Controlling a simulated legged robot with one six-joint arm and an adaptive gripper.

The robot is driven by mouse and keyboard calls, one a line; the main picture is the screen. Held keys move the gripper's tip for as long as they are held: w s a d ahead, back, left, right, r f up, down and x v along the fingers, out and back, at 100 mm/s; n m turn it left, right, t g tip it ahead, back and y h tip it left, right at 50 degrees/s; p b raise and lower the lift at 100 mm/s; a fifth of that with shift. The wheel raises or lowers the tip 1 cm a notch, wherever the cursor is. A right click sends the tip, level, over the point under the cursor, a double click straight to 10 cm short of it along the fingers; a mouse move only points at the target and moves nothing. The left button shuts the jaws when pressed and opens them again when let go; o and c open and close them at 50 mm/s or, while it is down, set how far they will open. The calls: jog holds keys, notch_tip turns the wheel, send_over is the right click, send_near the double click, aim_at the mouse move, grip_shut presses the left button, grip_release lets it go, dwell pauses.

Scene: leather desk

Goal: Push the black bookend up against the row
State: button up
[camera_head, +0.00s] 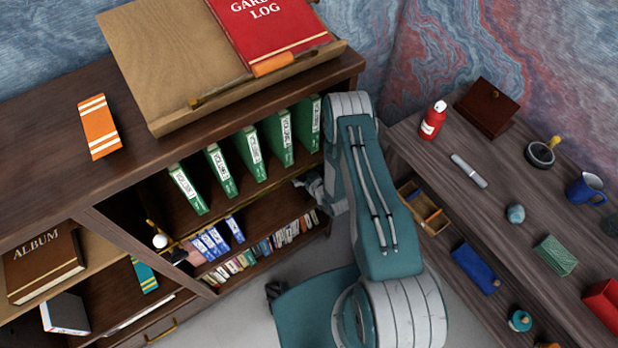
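A row of blue volumes (215,241) with white labels stands on the middle shelf of the bookcase. A small dark piece (180,256) sits left of this row, beside a pinkish patch; it may be the black bookend, but its shape is too small to be sure. My gripper (308,184) is at the right end of the bookcase, by the opening below the green binders. It is well to the right of the blue volumes and apart from them. My arm partly hides it, and its fingers are too small to read.
Several green binders (250,152) stand spaced out on the shelf above. A row of small books (240,262) fills the shelf below. A brass piece with a white ball (160,240) is at the left divider. A cluttered desk (482,216) stands at right.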

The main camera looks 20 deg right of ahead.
jog(key=shift+w+d+f, duration=0.1)
jog(key=shift+w, duration=0.05)
jog(key=shift+c, duration=0.6)
jog(key=c, duration=1.1)
jog(key=shift+c, duration=0.2)
jog(key=shift+a, duration=0.3)
jog(key=shift+s+a, duration=0.2)
jog(key=shift+a, duration=0.1)
jog(key=shift+s+a, duration=0.1)
jog(key=shift+a, duration=0.25)
jog(key=shift+s+a, duration=0.1)
jog(key=shift+a, duration=0.2)
jog(key=shift+s+a, duration=0.2)
jog(key=shift+a, duration=0.25)
